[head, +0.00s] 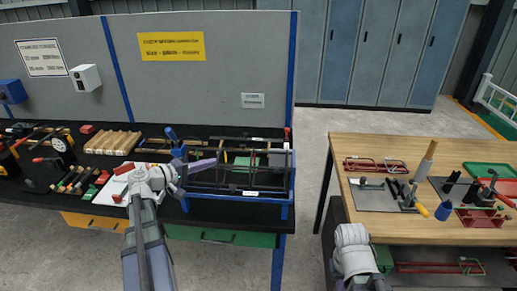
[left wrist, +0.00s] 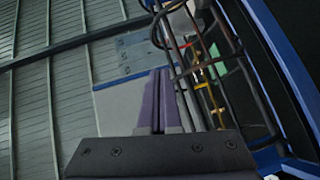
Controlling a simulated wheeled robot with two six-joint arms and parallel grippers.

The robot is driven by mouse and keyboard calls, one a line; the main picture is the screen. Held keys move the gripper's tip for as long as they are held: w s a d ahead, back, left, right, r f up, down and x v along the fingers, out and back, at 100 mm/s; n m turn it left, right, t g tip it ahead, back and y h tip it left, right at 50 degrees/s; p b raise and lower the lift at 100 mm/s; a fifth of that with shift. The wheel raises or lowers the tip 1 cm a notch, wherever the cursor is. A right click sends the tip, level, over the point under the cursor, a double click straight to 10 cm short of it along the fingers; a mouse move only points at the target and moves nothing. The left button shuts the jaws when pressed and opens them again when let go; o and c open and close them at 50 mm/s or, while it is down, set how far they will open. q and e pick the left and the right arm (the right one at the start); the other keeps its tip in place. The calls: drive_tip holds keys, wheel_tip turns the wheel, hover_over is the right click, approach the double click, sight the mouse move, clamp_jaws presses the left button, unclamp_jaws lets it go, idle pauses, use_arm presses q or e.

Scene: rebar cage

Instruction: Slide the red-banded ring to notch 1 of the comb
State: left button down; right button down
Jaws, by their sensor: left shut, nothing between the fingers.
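The rebar cage (head: 238,194) is a blue frame with dark rods, standing on the black bench in the head view. My left gripper (head: 208,163) is at its left part, its purple fingers pointing right along the upper rods. In the left wrist view the fingers (left wrist: 160,85) are together with nothing between them. Dark bent bars or rings (left wrist: 178,45) of the cage are just right of the fingertips; contact cannot be told. I cannot make out which ring has the red band, nor the comb's notches.
Wooden bars (head: 113,143) and hand tools lie on the bench left of the cage. A grey partition (head: 200,85) stands behind. A wooden table (head: 385,222) with red racks and tools is at right, with open floor between it and the bench.

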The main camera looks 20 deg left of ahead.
use_arm(q)
drive_tip(key=d+b+x, duration=0.1)
drive_tip(key=b+x, duration=0.1)
drive_tip(key=x, duration=1)
drive_tip(key=shift+d+r+t, duration=0.3)
drive_tip(key=shift+d, duration=0.05)
use_arm(e)
drive_tip(key=shift+w+d+f, duration=0.1)
drive_tip(key=shift+w+f, duration=0.05)
drive_tip(key=shift+f, duration=0.35)
drive_tip(key=shift+w+d+f, duration=0.1)
drive_tip(key=shift+w+f, duration=0.05)
drive_tip(key=shift+f, duration=0.3)
use_arm(q)
drive_tip(key=shift+d, duration=0.1)
drive_tip(key=shift+w+d, duration=0.15)
drive_tip(key=shift+d, duration=0.4)
